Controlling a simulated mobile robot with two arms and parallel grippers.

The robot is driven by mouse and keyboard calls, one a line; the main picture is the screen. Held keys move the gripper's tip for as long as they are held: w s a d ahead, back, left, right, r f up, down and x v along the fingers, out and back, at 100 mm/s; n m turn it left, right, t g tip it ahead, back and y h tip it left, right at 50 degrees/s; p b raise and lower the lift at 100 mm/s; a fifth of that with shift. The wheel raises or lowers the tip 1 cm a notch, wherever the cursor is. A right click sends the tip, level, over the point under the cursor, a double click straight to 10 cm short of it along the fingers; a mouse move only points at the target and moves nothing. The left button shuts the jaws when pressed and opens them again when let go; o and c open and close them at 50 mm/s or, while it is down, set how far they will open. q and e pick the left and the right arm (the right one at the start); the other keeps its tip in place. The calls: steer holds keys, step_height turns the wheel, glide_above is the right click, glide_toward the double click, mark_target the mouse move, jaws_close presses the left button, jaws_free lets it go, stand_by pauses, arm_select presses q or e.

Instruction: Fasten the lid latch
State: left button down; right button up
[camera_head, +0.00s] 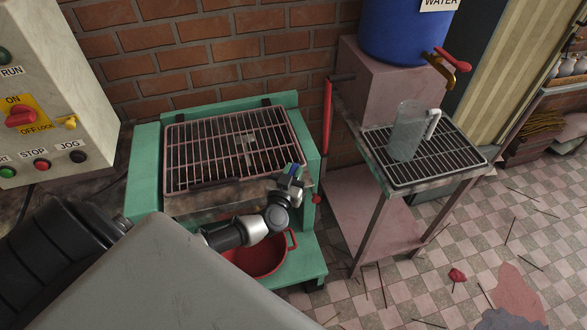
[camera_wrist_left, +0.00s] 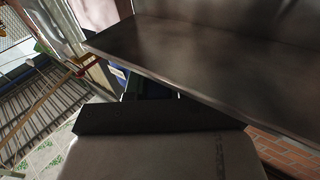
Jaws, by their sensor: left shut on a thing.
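The grille lid (camera_head: 236,150) lies closed over the top of the green extruder machine (camera_head: 145,170). My left gripper (camera_head: 292,170) is at the lid's front right corner, shut on a small part there that I take for the lid latch. The fingers hide most of that part, and I cannot tell whether it is fastened. In the left wrist view, my gripper (camera_wrist_left: 150,92) sits close under a broad dark metal surface (camera_wrist_left: 215,70). My right gripper is not in view.
A red lever (camera_head: 327,115) stands right of the lid. A red pan (camera_head: 258,258) sits below the machine's front. A glass jug (camera_head: 407,130) stands on a rack under a blue water barrel (camera_head: 400,30). A control box (camera_head: 60,110) is at left. Checkered floor lies right.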

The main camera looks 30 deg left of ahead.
arm_select(q)
steer(key=n+g+y+p, duration=0.1)
steer(key=n+y+p, duration=0.1)
steer(key=y+p, duration=0.1)
steer(key=shift+d+r, duration=0.1)
steer(key=shift+r, duration=0.1)
steer(key=shift+n+g+y+p, duration=0.3)
steer(key=shift+n+g+y, duration=0.1)
steer(key=shift+n+y, duration=0.15)
steer(key=n+g+y, duration=0.1)
steer(key=n+y, duration=0.1)
steer(key=y, duration=0.1)
steer(key=shift+f+g+p, duration=0.2)
steer(key=shift+g+p, duration=0.15)
steer(key=shift+g, duration=0.05)
steer(key=shift+n+g+y, duration=0.85)
steer(key=shift+g+y, duration=0.05)
steer(key=shift+y, duration=0.05)
steer(key=c, duration=1)
jaws_free()
